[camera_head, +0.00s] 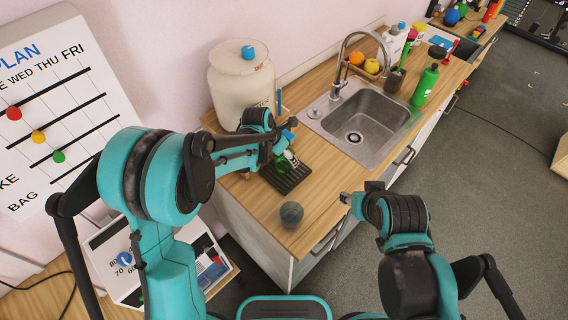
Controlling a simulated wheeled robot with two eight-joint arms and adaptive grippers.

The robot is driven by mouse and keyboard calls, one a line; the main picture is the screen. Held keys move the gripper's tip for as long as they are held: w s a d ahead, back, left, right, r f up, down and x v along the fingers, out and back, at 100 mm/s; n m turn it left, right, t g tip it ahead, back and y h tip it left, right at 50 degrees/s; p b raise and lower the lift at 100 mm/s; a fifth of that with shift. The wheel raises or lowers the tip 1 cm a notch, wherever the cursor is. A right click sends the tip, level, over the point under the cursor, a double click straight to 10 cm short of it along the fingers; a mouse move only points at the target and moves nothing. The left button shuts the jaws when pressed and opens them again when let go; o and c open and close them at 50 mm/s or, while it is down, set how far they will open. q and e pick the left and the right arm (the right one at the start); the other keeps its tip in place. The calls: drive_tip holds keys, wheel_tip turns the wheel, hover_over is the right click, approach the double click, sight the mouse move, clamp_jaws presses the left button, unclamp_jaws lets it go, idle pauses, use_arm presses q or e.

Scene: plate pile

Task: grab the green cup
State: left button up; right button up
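A small green item (282,165), which looks like the green cup, shows on the black ribbed rack (298,178) on the wooden counter. My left gripper (287,146) is right above and beside it and hides part of it. I cannot tell whether the fingers touch the cup or how far apart they are. My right gripper (346,198) is at the counter's front edge, apart from the cup. Its fingers are too small to read.
A dark grey round object (291,213) sits on the counter near the front corner. A large cream jar (241,84) stands behind the rack. The steel sink (372,120) is to the right, with a green bottle (425,85) beyond it. The counter between rack and sink is clear.

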use_arm(q)
drive_tip(key=c, duration=1.1)
drive_tip(key=shift+r, duration=0.25)
drive_tip(key=shift+c, duration=0.2)
drive_tip(key=shift+r, duration=0.55)
drive_tip(key=s+a+p, duration=0.1)
drive_tip(key=s+a, duration=1.1)
drive_tip(key=shift+s+a, duration=0.35)
drive_tip(key=shift+s, duration=0.05)
